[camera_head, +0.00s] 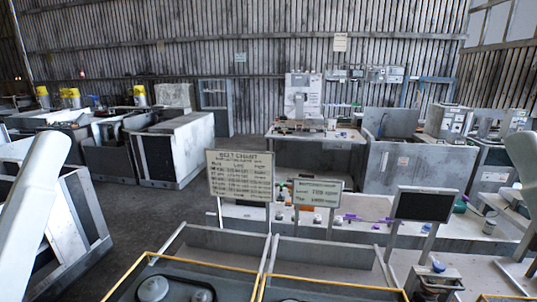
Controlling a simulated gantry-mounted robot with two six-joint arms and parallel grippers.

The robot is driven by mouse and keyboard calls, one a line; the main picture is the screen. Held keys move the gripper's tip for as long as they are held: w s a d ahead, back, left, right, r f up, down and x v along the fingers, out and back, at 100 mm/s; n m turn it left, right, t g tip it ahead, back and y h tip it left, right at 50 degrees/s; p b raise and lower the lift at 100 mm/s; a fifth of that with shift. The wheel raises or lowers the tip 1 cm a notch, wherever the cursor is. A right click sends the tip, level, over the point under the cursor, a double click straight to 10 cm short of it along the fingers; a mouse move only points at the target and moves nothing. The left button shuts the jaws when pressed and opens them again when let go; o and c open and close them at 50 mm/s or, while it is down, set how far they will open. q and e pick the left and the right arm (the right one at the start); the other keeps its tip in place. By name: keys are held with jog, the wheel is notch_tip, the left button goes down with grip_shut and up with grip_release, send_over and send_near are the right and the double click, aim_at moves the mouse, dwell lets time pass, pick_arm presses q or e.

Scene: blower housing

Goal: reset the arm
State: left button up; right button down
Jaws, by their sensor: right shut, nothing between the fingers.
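My left arm's white link (32,210) slants across the left edge, and its gripper is outside the picture. My right arm's white link (524,155) shows at the right edge, above the workbench. My right gripper is shut with nothing between its fingers; its fingertips are hard to make out at this edge. Neither arm is seen touching any part.
A belt chart sign (240,176), a smaller sign (318,193) and a dark screen (424,205) stand over the bench. Yellow-edged bays (325,284) with pulleys and belts lie in front. Small coloured parts lie behind the signs. Grey floor (155,218) is clear at left.

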pick_arm(q)
notch_tip(320, 180, up, 20)
jog(key=p, duration=1.6)
pick_arm(e)
notch_tip(320, 180, up, 20)
